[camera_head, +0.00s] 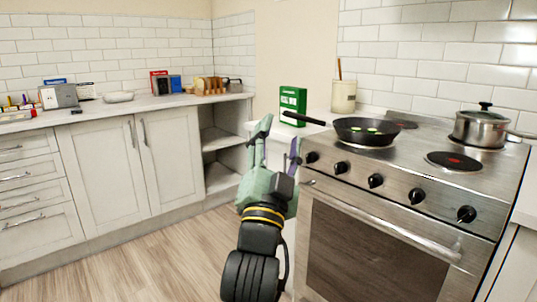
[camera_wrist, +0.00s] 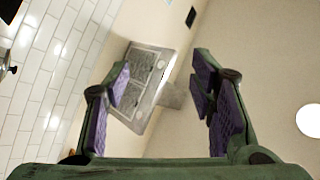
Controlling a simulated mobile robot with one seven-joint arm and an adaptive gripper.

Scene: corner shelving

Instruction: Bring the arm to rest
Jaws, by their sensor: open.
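My gripper (camera_head: 278,145) stands upright in the middle of the head view, in front of the gap between the left counter and the stove. Its fingers point up and are spread apart. In the wrist view my gripper (camera_wrist: 164,95) is open, with purple pads on both fingers and nothing between them. Beyond the fingers the wrist view shows a grey range hood (camera_wrist: 142,82) and the ceiling.
A frying pan (camera_head: 366,130) with green pieces in it sits on the stove (camera_head: 412,185), its handle pointing toward my gripper. A green box (camera_head: 292,104) stands behind the gripper. A lidded pot (camera_head: 482,127) is at right. The floor (camera_head: 140,262) at left is clear.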

